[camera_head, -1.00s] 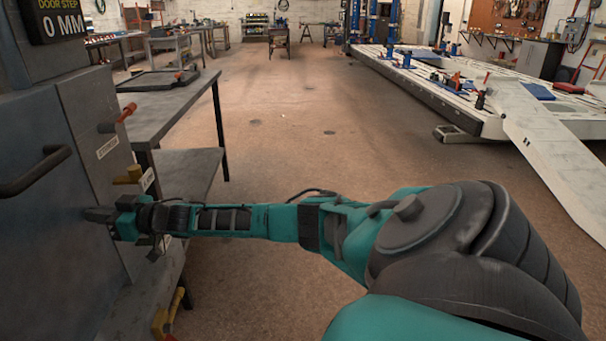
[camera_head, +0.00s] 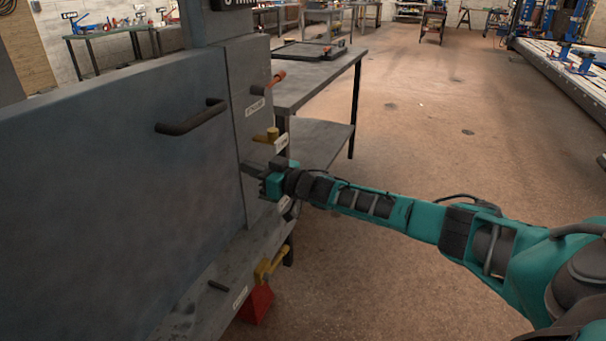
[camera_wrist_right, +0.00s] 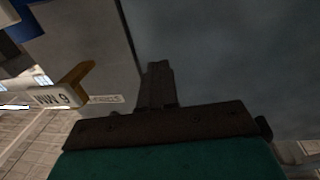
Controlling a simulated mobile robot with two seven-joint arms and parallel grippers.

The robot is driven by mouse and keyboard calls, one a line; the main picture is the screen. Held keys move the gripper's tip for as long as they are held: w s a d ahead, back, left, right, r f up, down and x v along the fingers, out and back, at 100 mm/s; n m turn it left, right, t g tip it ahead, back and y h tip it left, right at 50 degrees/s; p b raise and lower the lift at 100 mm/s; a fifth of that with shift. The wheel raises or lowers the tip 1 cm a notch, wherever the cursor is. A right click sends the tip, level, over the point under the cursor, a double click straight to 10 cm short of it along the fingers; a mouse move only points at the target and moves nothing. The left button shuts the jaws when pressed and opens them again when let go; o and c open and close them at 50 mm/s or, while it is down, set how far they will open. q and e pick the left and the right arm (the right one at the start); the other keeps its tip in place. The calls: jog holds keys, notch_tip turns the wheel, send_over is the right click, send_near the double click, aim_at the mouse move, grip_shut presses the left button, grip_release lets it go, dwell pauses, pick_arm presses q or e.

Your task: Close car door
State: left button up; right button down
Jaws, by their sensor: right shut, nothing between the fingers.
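The car door is a large dark blue-grey panel (camera_head: 105,200) filling the left of the head view. It has a dark bar handle (camera_head: 190,118) near its upper right edge. The door's edge lies along the grey post (camera_head: 252,95), with only a thin seam visible. In the right wrist view the shut fingers (camera_wrist_right: 158,82) point at the seam between door and post; contact cannot be told. My left gripper is not in view.
A yellow latch (camera_head: 268,135) and an orange-red lever (camera_head: 272,82) stick out from the post. A grey sill with a yellow clamp (camera_head: 270,265) runs below. A metal table (camera_head: 320,75) stands just behind. The floor to the right is open.

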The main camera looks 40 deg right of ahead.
jog(key=d+p+v, duration=0.1)
jog(key=v, duration=0.8)
jog(key=s+a+f+g+p, duration=0.3)
jog(key=s+a+f+p, duration=0.4)
jog(key=s+a, duration=0.55)
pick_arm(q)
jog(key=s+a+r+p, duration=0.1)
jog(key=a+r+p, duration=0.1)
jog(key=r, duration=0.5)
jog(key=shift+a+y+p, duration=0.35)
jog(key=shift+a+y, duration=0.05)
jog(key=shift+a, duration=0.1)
pick_arm(e)
jog(key=s+a+f+m+g+h, duration=0.1)
jog(key=s+a+h, duration=0.1)
jog(key=s, duration=0.5)
jog(key=s+a+f+m+g+h, duration=0.1)
jog(key=s+a+f+h, duration=0.1)
jog(key=s, duration=0.5)
jog(key=shift+a+f+g+h, duration=0.2)
jog(key=shift+a+g+h, duration=0.2)
jog(key=shift+a+h, duration=0.1)
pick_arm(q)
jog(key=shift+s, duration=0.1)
